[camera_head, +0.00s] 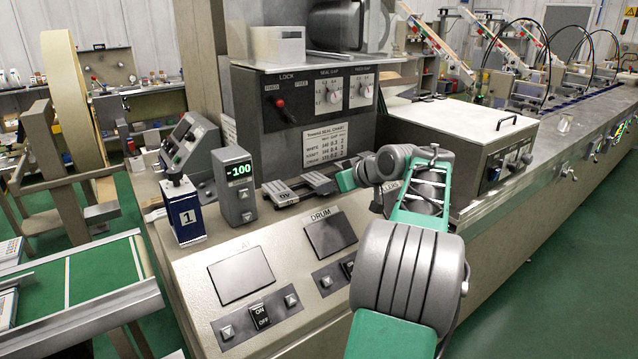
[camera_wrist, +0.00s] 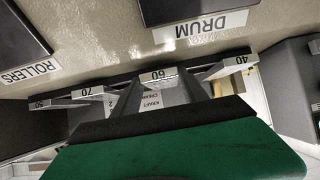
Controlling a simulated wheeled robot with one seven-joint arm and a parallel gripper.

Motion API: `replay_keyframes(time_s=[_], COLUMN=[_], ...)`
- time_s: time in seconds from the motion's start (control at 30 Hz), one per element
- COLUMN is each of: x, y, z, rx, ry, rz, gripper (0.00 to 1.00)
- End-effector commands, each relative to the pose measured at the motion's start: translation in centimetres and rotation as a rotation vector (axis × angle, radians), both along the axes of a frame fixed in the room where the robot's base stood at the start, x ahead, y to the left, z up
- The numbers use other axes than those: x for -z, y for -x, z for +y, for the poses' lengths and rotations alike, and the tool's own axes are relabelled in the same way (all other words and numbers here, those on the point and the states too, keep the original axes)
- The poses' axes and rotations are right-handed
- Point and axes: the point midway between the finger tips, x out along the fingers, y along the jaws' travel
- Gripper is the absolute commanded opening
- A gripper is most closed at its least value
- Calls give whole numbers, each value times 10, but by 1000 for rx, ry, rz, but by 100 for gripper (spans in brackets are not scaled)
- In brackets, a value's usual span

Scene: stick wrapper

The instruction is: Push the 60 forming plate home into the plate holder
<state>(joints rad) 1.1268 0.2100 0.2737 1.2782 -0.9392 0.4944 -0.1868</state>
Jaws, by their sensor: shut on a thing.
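The 60 forming plate (camera_wrist: 158,76) shows in the wrist view by its white end label, upside down in the picture. My gripper (camera_wrist: 161,88) has its dark fingers on either side of this plate, shut on it. The plate stands in line with the plate holder (camera_wrist: 123,81), whose dark bar runs across the view. How deep the 60 plate sits is hard to tell. In the head view my gripper (camera_head: 346,180) is at the right end of the holder (camera_head: 300,186), and the 60 label cannot be made out there.
A 70 plate (camera_wrist: 87,93) stands left of the 60 plate in the wrist view, and a 40 plate (camera_wrist: 238,62) stands to its right. The DRUM panel (camera_head: 331,236) lies in front of the holder. A display box (camera_head: 238,186) reading -100 stands left of it.

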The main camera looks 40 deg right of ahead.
Motion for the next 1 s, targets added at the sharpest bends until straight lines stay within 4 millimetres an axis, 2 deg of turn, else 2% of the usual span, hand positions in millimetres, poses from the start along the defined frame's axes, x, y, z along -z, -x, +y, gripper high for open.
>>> replay_keyframes(time_s=[0.5,0.87,1.0], x=[-30,-32,-49], y=[0,0,0], z=[0,0,-1], rx=[0,0,1], ry=[2,2,2], rz=[-2,-2,-2], gripper=[2,2,2])
